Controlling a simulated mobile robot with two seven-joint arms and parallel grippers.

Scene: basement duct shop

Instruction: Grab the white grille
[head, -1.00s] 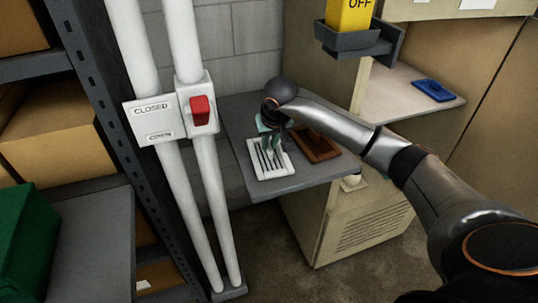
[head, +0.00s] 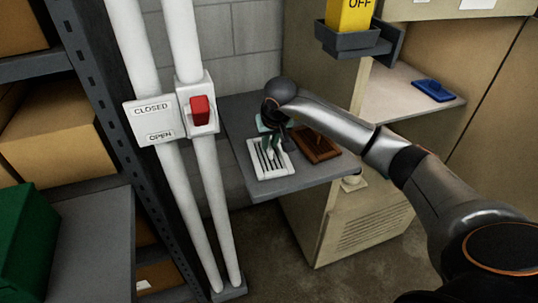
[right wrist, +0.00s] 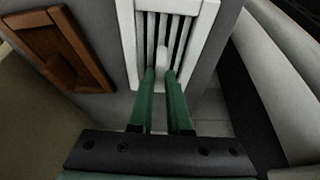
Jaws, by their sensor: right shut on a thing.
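The white grille (head: 260,168) is a slatted rectangle with a raised grip in its middle. It lies flat on the grey shelf, and it also shows in the right wrist view (right wrist: 204,18). My right gripper (head: 271,150) reaches down over it from above. In the right wrist view its green fingers (right wrist: 164,75) are shut on the white upright grip of the grille. The grille still appears to rest on the shelf. My left gripper is in neither view.
White pipes with a red switch (head: 200,110) stand to the left. A blue piece (head: 433,90) lies on a ledge at the right, below a yellow block (head: 350,15).

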